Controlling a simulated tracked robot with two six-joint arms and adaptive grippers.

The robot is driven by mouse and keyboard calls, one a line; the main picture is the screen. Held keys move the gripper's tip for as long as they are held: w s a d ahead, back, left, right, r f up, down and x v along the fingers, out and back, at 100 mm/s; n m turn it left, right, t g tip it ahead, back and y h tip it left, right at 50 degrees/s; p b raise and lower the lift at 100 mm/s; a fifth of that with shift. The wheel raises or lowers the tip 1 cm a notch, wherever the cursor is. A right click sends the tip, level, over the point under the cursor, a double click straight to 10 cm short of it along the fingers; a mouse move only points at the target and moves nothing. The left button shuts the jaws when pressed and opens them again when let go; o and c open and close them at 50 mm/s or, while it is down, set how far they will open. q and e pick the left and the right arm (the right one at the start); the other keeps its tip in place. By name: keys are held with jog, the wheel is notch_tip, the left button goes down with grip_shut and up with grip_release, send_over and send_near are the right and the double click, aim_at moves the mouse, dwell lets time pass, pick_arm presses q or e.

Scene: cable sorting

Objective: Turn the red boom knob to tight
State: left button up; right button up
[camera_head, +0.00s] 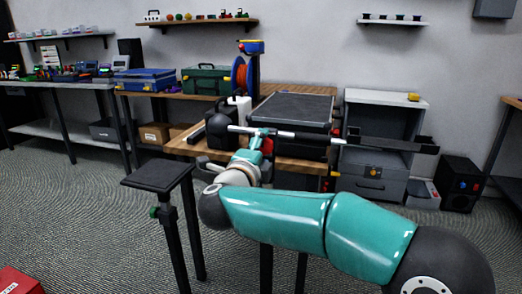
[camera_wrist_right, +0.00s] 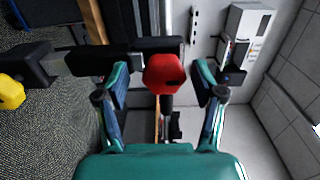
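The red boom knob (camera_wrist_right: 163,73) is in the middle of the right wrist view, with a dark mark on its face. In the head view a small red part, likely this knob (camera_head: 268,146), shows beside my gripper. It sits on the boom (camera_head: 350,140), a pale bar with a dark right end. My right gripper (camera_wrist_right: 161,82) is open, with one teal finger on each side of the knob and a gap on both sides. In the head view my right gripper (camera_head: 260,140) is at the boom, partly hidden by its own wrist. My left gripper is not in view.
A wooden bench (camera_head: 185,147) stands behind the boom with a black-topped case (camera_head: 292,107) and a dark jug (camera_head: 220,130). A small black-topped stand (camera_head: 158,175) is left of my arm. A grey cabinet (camera_head: 375,168) is at the right. Open carpet lies at the left.

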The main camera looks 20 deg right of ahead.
jog(key=shift+r, duration=0.1)
jog(key=v, duration=1.2)
